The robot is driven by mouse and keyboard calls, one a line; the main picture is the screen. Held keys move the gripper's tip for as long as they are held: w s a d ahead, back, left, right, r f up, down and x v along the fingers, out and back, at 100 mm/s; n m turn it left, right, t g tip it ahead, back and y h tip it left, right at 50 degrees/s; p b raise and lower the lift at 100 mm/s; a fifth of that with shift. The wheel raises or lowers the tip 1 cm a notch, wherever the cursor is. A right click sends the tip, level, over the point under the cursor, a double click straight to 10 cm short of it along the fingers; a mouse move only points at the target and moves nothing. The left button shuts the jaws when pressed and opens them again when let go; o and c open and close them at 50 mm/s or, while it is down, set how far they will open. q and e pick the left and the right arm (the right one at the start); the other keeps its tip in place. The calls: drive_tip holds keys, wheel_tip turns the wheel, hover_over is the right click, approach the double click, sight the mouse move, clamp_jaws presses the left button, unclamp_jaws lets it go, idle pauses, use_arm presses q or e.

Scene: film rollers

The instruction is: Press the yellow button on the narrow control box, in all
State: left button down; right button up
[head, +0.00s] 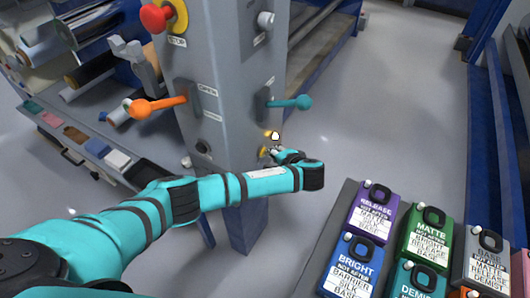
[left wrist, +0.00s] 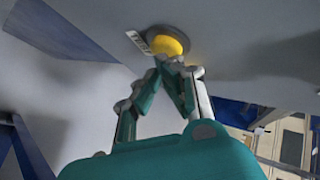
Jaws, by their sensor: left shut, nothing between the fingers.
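The narrow control box (head: 222,65) is a grey upright column in the head view. A small yellow spot (head: 264,152) shows low on its right-hand face, partly hidden by my left gripper (head: 276,151). In the left wrist view the yellow button (left wrist: 168,40) is a round dome in a grey ring, with a white label beside it. My left gripper (left wrist: 170,62) is shut and empty, its fingertips at the button's lower edge. I cannot tell whether they touch it. My right gripper is not in view.
A red stop knob (head: 155,17), an orange lever (head: 160,106) and a teal lever (head: 290,103) stick out from the box. Several labelled containers, one purple (head: 362,213), stand at the lower right. A roller machine (head: 75,55) is at the left. Floor right of the box is clear.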

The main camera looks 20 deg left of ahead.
use_arm(q)
drive_tip(key=shift+s+d, duration=0.15)
drive_tip(key=shift+d, duration=0.45)
drive_tip(key=shift+d, duration=0.1)
drive_tip(key=shift+s+d+b, duration=0.15)
drive_tip(key=shift+s+d, duration=0.1)
drive_tip(key=shift+d, duration=0.95)
drive_tip(key=shift+s+d+b, duration=0.15)
drive_tip(key=shift+s+d, duration=0.1)
drive_tip(key=shift+d, duration=0.95)
drive_tip(key=s+a+f+g+h, duration=0.25)
drive_tip(key=s+f, duration=0.75)
drive_tip(key=f, duration=0.5)
drive_tip(key=s+a+f+g+h, duration=0.1)
drive_tip(key=s+f+g+h, duration=0.2)
drive_tip(key=s+f, duration=0.85)
drive_tip(key=s+a+f+n+h, duration=0.1)
drive_tip(key=s+a+f, duration=0.2)
drive_tip(key=s, duration=0.7)
drive_tip(key=s+a+f+n+g, duration=0.1)
drive_tip(key=s+a+f+n, duration=0.1)
drive_tip(key=s+f, duration=0.5)
drive_tip(key=s+a+f+n+h+p, duration=0.1)
drive_tip(key=s+a+f, duration=0.3)
drive_tip(key=s, duration=1)
drive_tip(key=shift+s+a+f+n+g+h, duration=0.3)
drive_tip(key=shift+s+f+n+g+h, duration=0.05)
drive_tip(key=shift+f+n, duration=0.3)
